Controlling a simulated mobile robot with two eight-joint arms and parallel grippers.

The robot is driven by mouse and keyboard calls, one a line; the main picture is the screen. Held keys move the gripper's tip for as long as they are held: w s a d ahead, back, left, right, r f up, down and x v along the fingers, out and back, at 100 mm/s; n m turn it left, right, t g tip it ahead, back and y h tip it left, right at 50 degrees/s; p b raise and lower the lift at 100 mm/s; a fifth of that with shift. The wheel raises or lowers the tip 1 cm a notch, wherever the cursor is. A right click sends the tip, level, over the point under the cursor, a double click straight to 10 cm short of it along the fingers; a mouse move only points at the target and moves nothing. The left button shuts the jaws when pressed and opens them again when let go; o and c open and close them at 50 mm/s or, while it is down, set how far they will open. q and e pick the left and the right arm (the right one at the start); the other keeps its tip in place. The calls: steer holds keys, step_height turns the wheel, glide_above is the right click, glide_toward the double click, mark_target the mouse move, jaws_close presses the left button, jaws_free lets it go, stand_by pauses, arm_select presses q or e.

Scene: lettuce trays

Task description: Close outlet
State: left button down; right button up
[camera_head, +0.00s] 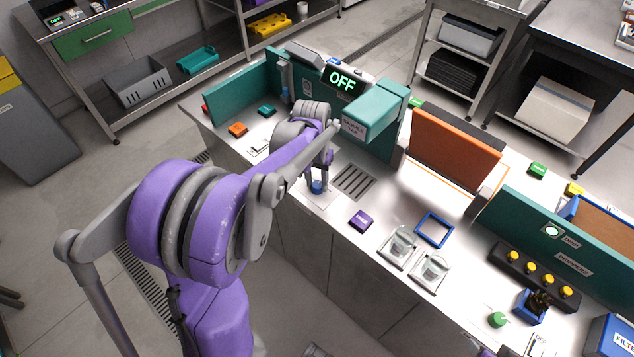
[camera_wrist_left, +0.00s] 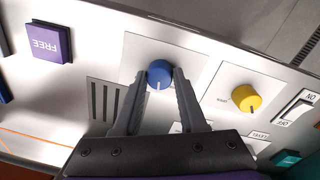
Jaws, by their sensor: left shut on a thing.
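A round blue knob (camera_wrist_left: 159,74) with a white pointer line sits on a white plate on the counter. My left gripper (camera_wrist_left: 160,82) is shut on it, with one finger on each side. In the head view the left gripper (camera_head: 318,182) reaches down to the same blue knob (camera_head: 317,187) in front of a drain grate (camera_head: 354,182). The knob's pointer points toward the gripper's palm in the wrist view. A lit display (camera_head: 342,80) behind reads OFF. No part is clearly labelled as the outlet. My right gripper is not in view.
A yellow knob (camera_wrist_left: 246,98) and a rocker switch (camera_wrist_left: 294,109) are beside the blue knob. A purple FREE block (camera_head: 361,220), two glass beakers (camera_head: 403,243) and a blue frame (camera_head: 434,229) lie to its right. A teal sample unit (camera_head: 375,112) overhangs behind.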

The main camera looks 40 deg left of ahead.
mark_target(315, 185)
arm_select(q)
steer(key=n, duration=0.3)
steer(key=shift+n+b, duration=0.3)
steer(key=shift+b, duration=0.1)
steer(key=shift+n+b, duration=0.3)
steer(key=shift+n, duration=1.4)
steer(key=shift+c, duration=2.3)
jaws_free()
step_height(315, 185, up, 11)
steer(key=shift+s+a+p, duration=0.15)
steer(key=shift+s+p, duration=0.15)
steer(key=shift+p, duration=0.1)
